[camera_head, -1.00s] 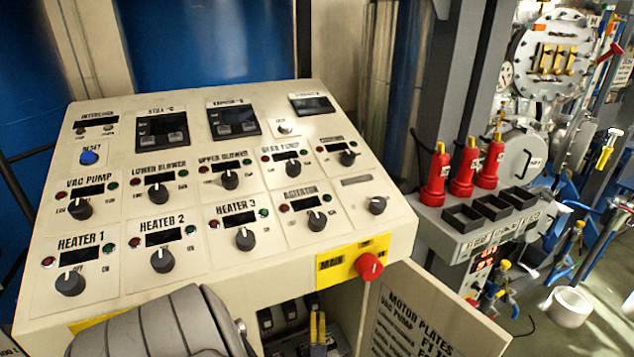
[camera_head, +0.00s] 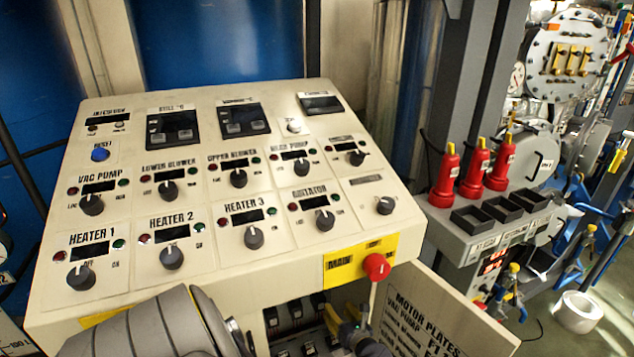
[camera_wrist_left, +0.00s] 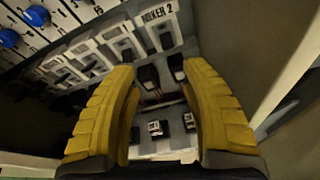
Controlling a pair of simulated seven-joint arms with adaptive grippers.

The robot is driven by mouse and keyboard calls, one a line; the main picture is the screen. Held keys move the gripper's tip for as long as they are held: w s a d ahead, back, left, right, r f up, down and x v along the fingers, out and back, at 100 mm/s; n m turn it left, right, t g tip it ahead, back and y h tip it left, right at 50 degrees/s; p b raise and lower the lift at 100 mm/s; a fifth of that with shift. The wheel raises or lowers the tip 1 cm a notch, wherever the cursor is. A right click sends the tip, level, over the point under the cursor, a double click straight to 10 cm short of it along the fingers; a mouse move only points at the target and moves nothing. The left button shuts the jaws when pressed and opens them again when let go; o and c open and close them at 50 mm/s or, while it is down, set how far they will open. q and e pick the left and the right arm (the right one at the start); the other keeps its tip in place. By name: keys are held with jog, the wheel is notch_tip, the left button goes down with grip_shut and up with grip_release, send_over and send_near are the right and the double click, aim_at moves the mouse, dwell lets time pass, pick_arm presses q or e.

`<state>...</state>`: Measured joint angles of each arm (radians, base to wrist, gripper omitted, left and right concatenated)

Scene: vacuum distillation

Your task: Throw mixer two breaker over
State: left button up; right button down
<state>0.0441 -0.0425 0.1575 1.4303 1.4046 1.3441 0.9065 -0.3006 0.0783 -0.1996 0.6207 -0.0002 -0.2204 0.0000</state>
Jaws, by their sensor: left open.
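The mixer 2 breaker (camera_wrist_left: 161,36) is a black toggle on a pale plate at the top centre of the left wrist view. A label above it (camera_wrist_left: 158,12) is blurred but ends in 2. Its exact lever position is hard to tell. My left gripper (camera_wrist_left: 160,84) has two yellow ribbed fingers, spread apart and empty, pointing at the breaker rows below that label. In the head view my left gripper (camera_head: 345,324) is at the open compartment under the console, partly hidden by its edge. My right gripper is not in view.
The sloped control console (camera_head: 205,207) with knobs stands above the compartment, with a red main knob (camera_head: 376,267) at its lower right corner. An open door (camera_head: 440,315) with a motor plate list stands right of the opening. Other breakers (camera_wrist_left: 118,45) sit left of the mixer 2 one.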

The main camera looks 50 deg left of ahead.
pick_arm(q)
jog(key=w+a+f+n, duration=0.1)
jog(key=a, duration=0.3)
jog(key=w+a+f+n, duration=0.1)
jog(key=w+a+f, duration=0.1)
jog(key=a, duration=0.3)
jog(key=w+a+f+n+h, duration=0.1)
jog(key=w+a+f, duration=0.1)
jog(key=a, duration=0.3)
jog(key=shift+a, duration=0.1)
dwell(0.3)
jog(key=shift+c, duration=0.2)
